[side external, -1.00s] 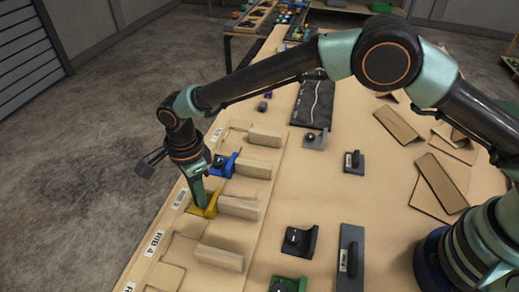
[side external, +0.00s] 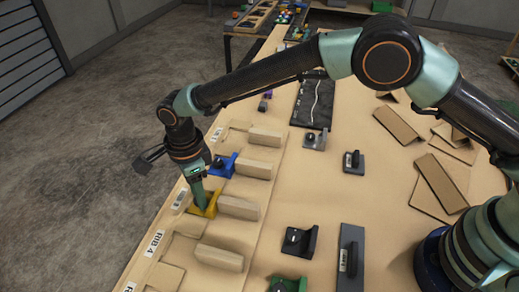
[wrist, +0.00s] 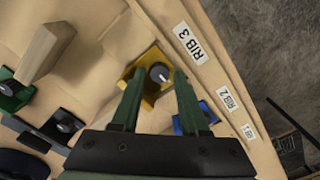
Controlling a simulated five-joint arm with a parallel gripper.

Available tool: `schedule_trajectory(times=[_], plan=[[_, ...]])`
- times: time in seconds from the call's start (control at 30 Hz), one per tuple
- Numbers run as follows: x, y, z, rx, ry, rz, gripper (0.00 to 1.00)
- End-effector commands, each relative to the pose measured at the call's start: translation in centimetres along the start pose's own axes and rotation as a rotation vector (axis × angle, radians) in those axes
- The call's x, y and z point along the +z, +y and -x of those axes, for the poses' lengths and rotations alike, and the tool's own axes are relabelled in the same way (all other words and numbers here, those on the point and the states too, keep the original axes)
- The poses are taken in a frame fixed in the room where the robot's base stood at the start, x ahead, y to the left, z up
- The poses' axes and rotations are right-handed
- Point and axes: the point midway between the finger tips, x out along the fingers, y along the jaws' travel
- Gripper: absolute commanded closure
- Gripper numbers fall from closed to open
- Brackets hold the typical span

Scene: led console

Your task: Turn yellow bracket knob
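The yellow bracket (side external: 207,208) sits on the left part of the wooden board, by a light block. My gripper (side external: 202,204) points down over it and hides much of it in the side view. In the wrist view, the yellow bracket (wrist: 155,88) carries a dark round knob (wrist: 160,73) with a pale pointer mark. My gripper's two green fingers (wrist: 159,76) stand apart, one on each side of the knob. Small gaps seem to show between the fingertips and the knob. I cannot tell their height over it.
A blue bracket (side external: 222,166) stands close behind the yellow one. Light wooden blocks (side external: 238,207) line the board. Dark brackets (side external: 300,241) and a green bracket (side external: 289,285) stand to the right. Label RIB 3 (wrist: 190,43) lies near the board's edge.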

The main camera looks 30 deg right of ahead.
Motion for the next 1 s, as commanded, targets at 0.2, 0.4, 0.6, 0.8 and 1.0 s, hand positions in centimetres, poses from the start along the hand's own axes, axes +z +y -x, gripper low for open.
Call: schedule_trajectory(times=[0.2,0.4,0.6,0.8,1.0], plan=[[0.0,0.1,0.1,0.0,0.0,0.001,0.56],[0.1,0.0,2.5,-0.002,-0.002,0.002,0.56],[0.1,-0.1,6.7,-0.004,-0.003,0.001,0.56],[0.0,0.0,10.1,-0.002,-0.002,0.001,0.56],[0.0,0.0,11.8,0.0,0.0,0.0,0.56]])
